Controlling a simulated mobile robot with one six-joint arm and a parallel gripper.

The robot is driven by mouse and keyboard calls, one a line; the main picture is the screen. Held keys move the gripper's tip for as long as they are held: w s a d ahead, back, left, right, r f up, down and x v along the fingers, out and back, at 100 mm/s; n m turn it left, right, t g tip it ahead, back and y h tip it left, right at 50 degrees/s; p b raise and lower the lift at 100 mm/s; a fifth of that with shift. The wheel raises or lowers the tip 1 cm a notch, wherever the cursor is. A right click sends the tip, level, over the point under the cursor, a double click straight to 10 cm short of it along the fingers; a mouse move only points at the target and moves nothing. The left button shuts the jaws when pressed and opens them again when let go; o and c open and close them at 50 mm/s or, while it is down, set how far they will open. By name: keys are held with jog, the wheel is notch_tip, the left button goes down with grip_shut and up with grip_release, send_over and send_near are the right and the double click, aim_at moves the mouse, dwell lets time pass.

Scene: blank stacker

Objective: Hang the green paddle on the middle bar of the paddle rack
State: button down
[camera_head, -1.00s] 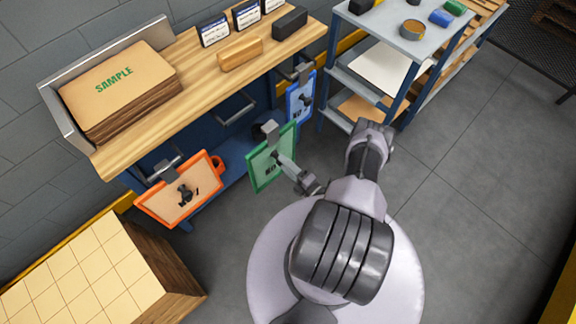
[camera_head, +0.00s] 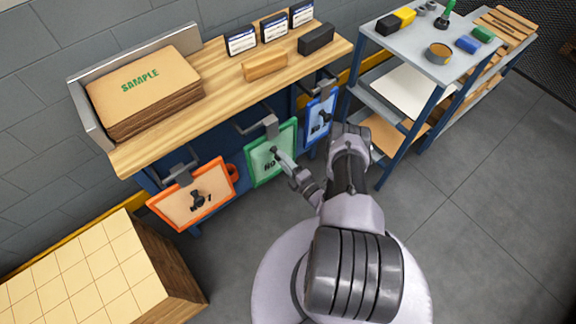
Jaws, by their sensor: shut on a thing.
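The green paddle (camera_head: 261,172) is upright in front of the workbench, its panel facing my arm. My gripper (camera_head: 281,160) is shut on the knob on the paddle's face. The paddle's grey hook (camera_head: 270,124) stands at its top edge, close to the outer end of the grey middle bar (camera_head: 245,129). I cannot tell whether the hook is over the bar or just beside it. The orange paddle (camera_head: 212,187) hangs at the left bar (camera_head: 178,170). The blue paddle (camera_head: 316,128) hangs at the right, partly behind my arm.
The wooden workbench top (camera_head: 215,88) carries a cardboard stack (camera_head: 145,90), a wooden block (camera_head: 265,66) and a black block (camera_head: 316,39). A grey shelf cart (camera_head: 402,48) stands close on the right. A tiled wooden box (camera_head: 90,275) is at lower left. The floor at right is clear.

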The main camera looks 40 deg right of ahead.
jog(key=w+b, duration=0.1)
jog(key=w, duration=0.3)
jog(key=shift+w+a, duration=0.1)
jog(key=shift+f+b, duration=1.15)
jog(key=shift+b, duration=0.15)
jog(key=c, duration=0.8)
grip_release()
